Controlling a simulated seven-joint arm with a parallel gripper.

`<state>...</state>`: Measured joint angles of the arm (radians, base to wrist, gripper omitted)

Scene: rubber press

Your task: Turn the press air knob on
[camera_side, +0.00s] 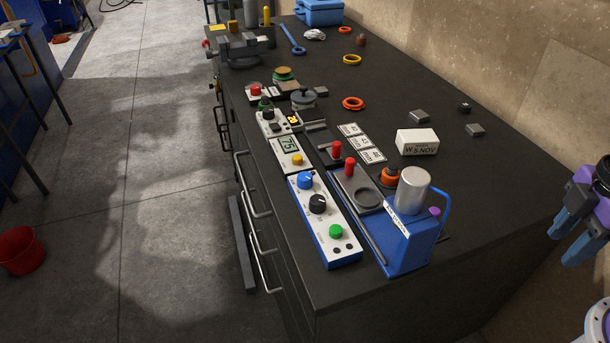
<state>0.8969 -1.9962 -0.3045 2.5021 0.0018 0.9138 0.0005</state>
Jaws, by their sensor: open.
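A white control panel with blue sides (325,222) lies along the near left edge of the dark workbench. It carries a blue knob (305,180), a black knob (317,204) and a green button (336,231). Their labels are too small to read, so I cannot tell which is the air knob or how it is set. The blue press (408,247) with a silver cylinder (412,190) stands just right of the panel. My gripper (566,243) is at the far right of the picture, open and empty, well apart from panel and press.
Behind the panel are a unit reading 75 (289,147), another small unit (268,125) and red-handled parts (336,150). A white block (417,141), grey blocks and orange rings lie on the bench (480,200). The bench's right near part is clear. A wall runs along the right.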

